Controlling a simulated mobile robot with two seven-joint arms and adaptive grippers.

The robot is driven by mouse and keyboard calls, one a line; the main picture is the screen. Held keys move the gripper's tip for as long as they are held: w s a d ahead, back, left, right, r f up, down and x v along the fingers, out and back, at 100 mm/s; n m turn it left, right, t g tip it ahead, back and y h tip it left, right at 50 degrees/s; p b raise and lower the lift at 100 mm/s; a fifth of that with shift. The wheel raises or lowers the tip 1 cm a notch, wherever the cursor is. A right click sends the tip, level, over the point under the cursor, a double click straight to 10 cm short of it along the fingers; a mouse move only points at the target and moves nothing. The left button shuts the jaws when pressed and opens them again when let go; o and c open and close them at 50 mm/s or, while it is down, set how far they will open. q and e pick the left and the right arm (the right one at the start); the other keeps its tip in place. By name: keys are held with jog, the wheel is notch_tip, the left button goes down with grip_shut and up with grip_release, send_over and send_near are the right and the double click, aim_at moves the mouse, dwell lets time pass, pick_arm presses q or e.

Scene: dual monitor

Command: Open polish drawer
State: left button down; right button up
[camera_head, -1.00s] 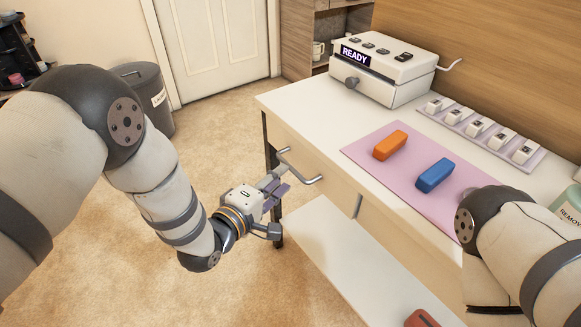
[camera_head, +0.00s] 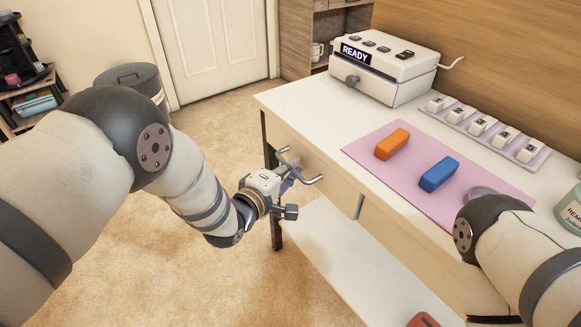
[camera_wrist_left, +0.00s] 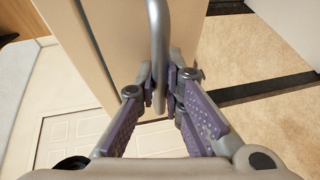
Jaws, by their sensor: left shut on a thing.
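The drawer (camera_head: 335,190) is in the front of the white-topped table, and its front looks flush with the table. A curved metal handle (camera_head: 314,181) sticks out from it. My left gripper (camera_head: 289,178) is at this handle in the head view. In the left wrist view, the handle (camera_wrist_left: 158,40) runs down between the purple-padded fingers of the left gripper (camera_wrist_left: 160,88), which are shut on it. The drawer's inside is hidden. My right arm comes in from the right, but its gripper is out of sight.
On the table (camera_head: 290,101) are a pink mat (camera_head: 410,187) with an orange block (camera_head: 392,144) and a blue block (camera_head: 439,175), a READY device (camera_head: 385,70), a strip of small white pieces (camera_head: 480,127) and a green-white jar (camera_head: 569,211). A bin (camera_head: 133,77) stands behind my left arm.

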pick_arm(q)
jog(key=s+a+p, duration=0.2)
jog(key=s+a, duration=0.4)
jog(key=a, duration=0.3)
jog(key=s+a+p, duration=0.3)
jog(key=s+a, duration=0.4)
jog(key=a, duration=0.2)
jog(key=shift+s+a+p, duration=0.25)
jog(key=shift+a+p, duration=0.05)
jog(key=shift+a, duration=0.05)
pick_arm(e)
jog(key=w+r+t, duration=0.1)
jog(key=w+r, duration=0.3)
jog(key=r, duration=0.1)
jog(key=shift+w+r+t, duration=0.2)
jog(key=shift+r+t, duration=0.1)
jog(key=shift+r, duration=0.1)
pick_arm(q)
jog(key=c, duration=1.7)
grip_release()
jog(key=v, duration=1.2)
